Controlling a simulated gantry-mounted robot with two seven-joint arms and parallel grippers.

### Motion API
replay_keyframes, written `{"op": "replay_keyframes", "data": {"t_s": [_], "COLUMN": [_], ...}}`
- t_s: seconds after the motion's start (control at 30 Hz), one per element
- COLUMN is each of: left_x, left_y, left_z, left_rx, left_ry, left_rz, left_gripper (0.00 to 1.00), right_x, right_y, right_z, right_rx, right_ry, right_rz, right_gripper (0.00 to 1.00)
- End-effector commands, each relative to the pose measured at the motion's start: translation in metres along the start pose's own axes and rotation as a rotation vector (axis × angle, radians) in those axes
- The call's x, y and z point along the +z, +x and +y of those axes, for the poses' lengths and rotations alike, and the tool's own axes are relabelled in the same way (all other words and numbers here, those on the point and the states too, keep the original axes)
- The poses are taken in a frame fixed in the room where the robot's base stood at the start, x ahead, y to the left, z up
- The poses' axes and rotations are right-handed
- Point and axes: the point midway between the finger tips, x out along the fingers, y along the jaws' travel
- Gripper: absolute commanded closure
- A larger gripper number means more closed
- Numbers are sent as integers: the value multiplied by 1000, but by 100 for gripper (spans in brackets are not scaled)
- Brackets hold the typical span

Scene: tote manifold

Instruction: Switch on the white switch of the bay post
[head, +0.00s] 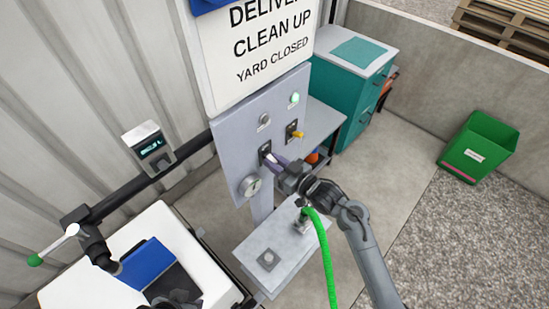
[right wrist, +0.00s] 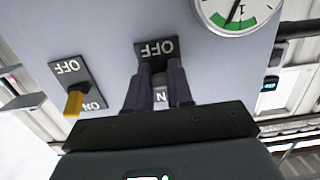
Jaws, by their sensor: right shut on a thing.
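The bay post's grey panel (head: 232,150) stands below a large sign. My right gripper (head: 271,158) reaches its lower middle switch plate (head: 264,148). In the right wrist view its two dark purple fingers (right wrist: 158,80) are shut on the switch in the OFF/ON plate (right wrist: 150,50), one on each side. The lever is mostly hidden between them, so its colour and position are hard to tell. A yellow switch (right wrist: 74,102) on its own OFF/ON plate is beside it; in the head view it is to the right (head: 298,134). My left gripper is not clearly in view.
A gauge (head: 250,186) is below left of the gripped switch. A green lamp (head: 295,98) glows on the panel; a grey one (head: 263,119) looks unlit. A green hose (head: 324,255) hangs near my right arm. A teal cabinet (head: 340,85) and green bin (head: 477,150) stand right.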

Motion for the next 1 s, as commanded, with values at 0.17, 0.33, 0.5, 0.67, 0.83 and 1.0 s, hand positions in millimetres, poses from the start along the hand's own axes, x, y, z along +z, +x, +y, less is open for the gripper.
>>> {"op": "replay_keyframes", "data": {"t_s": [0.17, 0.33, 0.5, 0.67, 0.83, 1.0], "left_x": [-15, -27, -37, -44, -49, -52], "left_y": [-48, -87, -119, -140, -154, -162], "left_z": [-2, -5, -6, -7, -7, -5], "left_rx": [-3, -8, -10, -10, -7, -2], "left_ry": [4, 10, 12, 12, 9, 3], "left_rz": [-1, 0, 0, 0, 0, 1], "left_gripper": [57, 57, 57, 57, 57, 57], "right_x": [-19, -26, -30, -31, -32, -32], "right_y": [-3, -3, -3, -2, 0, 1], "right_z": [0, 0, 1, 0, 0, 0], "right_rx": [-1, -1, 0, 0, 0, 0], "right_ry": [-3, -3, -3, -1, -1, -1], "right_rz": [-127, -280, -437, -569, -683, -762], "right_gripper": [100, 100, 100, 100, 100, 100]}}
